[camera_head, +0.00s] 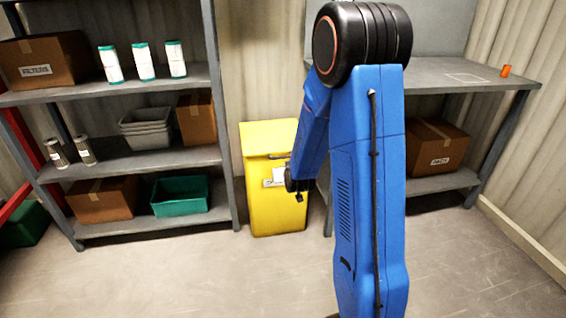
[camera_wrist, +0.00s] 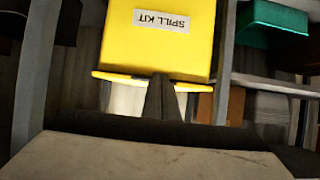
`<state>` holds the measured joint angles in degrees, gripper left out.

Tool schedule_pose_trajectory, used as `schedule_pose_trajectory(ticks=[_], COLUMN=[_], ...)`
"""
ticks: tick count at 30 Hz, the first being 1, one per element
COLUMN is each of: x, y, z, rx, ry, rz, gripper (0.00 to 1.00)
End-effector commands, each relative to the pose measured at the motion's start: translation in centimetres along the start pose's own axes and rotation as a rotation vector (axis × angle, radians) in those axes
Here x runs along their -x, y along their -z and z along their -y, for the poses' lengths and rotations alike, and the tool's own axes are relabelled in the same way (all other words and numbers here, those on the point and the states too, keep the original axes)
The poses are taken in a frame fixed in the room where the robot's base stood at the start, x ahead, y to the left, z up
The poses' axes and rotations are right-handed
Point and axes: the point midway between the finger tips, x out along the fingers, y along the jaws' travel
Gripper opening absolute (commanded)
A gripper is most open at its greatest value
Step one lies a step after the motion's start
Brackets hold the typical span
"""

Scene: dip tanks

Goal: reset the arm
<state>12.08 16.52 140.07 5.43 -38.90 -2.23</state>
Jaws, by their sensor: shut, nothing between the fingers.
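My blue arm rises in the middle of the head view and bends over at a black joint. Its far link comes down to my gripper (camera_head: 300,196), a small dark shape in front of the yellow spill kit bin. In the wrist view my gripper (camera_wrist: 162,82) is a dark wedge with its fingers together and nothing between them. The yellow spill kit bin (camera_head: 273,210) stands on the floor behind it. It also shows upside down in the wrist view (camera_wrist: 155,50), with its label readable. I cannot tell the exact gap between gripper and bin.
A grey shelf unit (camera_head: 140,163) at left holds boxes, white cylinders, grey trays and a green bin (camera_head: 180,197). A grey bench (camera_head: 450,75) at right bears a small orange object (camera_head: 505,71), with a cardboard box (camera_head: 437,147) below. The front floor is clear.

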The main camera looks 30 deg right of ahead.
Motion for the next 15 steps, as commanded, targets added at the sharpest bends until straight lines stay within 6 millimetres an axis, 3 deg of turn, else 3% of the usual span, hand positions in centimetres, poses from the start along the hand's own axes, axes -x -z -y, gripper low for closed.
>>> schedule_pose_trajectory(ticks=[10,15], x=[0.6,2.7], y=[-0.4,0.7], z=[0.1,1.0], rx=[0.000,0.005], ry=[0.002,0.021], rz=[0.001,0.033], gripper=[0.00,0.00])
